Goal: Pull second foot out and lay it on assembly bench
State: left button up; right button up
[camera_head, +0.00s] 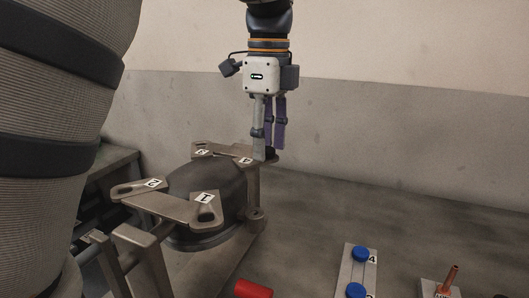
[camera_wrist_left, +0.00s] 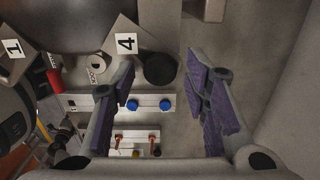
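My left gripper (camera_head: 268,147) points down at label 4 of the compressor, with its purple-padded fingers apart. In the left wrist view the open fingers (camera_wrist_left: 160,70) stand on either side of a black round foot (camera_wrist_left: 159,69), with gaps visible on both sides. The foot also shows as a small dark piece in the head view (camera_head: 270,152), at the end of the bracket marked 4 (camera_wrist_left: 125,43). The dark compressor (camera_head: 205,190) stands among brackets marked 1 to 4. My right gripper is out of view. I cannot tell which surface is the assembly bench.
A pale strip with blue round caps (camera_head: 361,254) lies in front, to the right of the compressor. A block with a copper-coloured pin (camera_head: 450,278) stands further right. A red cylinder (camera_head: 253,289) lies at the bottom edge.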

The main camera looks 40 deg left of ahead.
aim_at(267, 149)
pick_arm(q)
grip_shut()
jog(key=shift+r, duration=3)
